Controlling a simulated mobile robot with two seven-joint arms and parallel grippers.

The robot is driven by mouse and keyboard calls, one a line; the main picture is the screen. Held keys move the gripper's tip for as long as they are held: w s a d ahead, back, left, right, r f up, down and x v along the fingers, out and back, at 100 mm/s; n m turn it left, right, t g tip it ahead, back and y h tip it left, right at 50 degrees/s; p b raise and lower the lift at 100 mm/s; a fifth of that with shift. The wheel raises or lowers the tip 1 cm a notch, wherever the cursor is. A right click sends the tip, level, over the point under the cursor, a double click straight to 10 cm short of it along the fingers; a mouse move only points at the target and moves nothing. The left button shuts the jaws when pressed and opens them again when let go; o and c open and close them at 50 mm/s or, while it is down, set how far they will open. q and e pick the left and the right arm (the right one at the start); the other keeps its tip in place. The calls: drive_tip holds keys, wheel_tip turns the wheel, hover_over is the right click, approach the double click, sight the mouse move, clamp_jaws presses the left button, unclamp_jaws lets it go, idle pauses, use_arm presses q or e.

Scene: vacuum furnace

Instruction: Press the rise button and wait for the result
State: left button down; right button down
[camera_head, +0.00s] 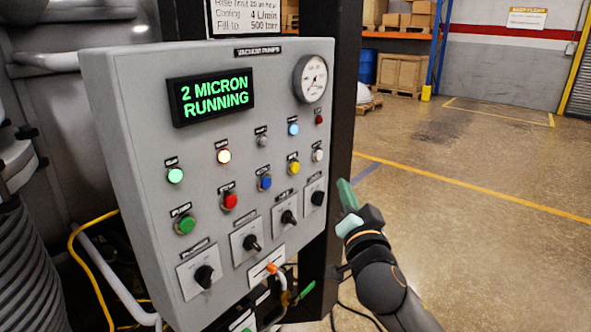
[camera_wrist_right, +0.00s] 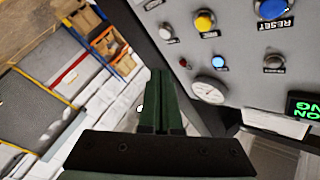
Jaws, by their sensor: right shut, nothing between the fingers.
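The grey control panel (camera_head: 130,120) stands at left centre in the head view. Its display (camera_head: 211,95) reads "2 MICRON RUNNING" in green. A row of push buttons holds green (camera_head: 185,224), red (camera_head: 229,201), blue (camera_head: 265,182), yellow (camera_head: 293,167) and white (camera_head: 317,155). In the right wrist view the blue button (camera_wrist_right: 272,8) is labelled "RESET"; I cannot read which is the rise button. My right gripper (camera_head: 345,190) is shut and empty, right of the panel, apart from the buttons. Its green fingers (camera_wrist_right: 160,80) also show in the wrist view. My left gripper is out of view.
Black rotary knobs (camera_head: 204,275) sit below. A dark post (camera_head: 345,110) stands behind the panel. The floor at right is clear.

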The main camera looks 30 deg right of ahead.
sight(296, 168)
drive_tip(key=shift+w, duration=0.15)
drive_tip(key=w+a, duration=0.3)
drive_tip(key=w, duration=0.5)
drive_tip(key=shift+a, duration=0.2)
drive_tip(key=shift+f+b, duration=0.1)
drive_tip(key=shift+b, duration=0.2)
idle(1.8)
drive_tip(key=shift+w+a, duration=0.15)
drive_tip(key=shift+w, duration=0.2)
drive_tip(key=shift+w+a+b, duration=0.15)
drive_tip(key=shift+w+b, duration=0.2)
drive_tip(key=shift+b, duration=0.05)
idle(0.5)
drive_tip(key=shift+s, duration=0.15)
drive_tip(key=shift+s+d, duration=0.25)
drive_tip(key=shift+s, duration=0.35)
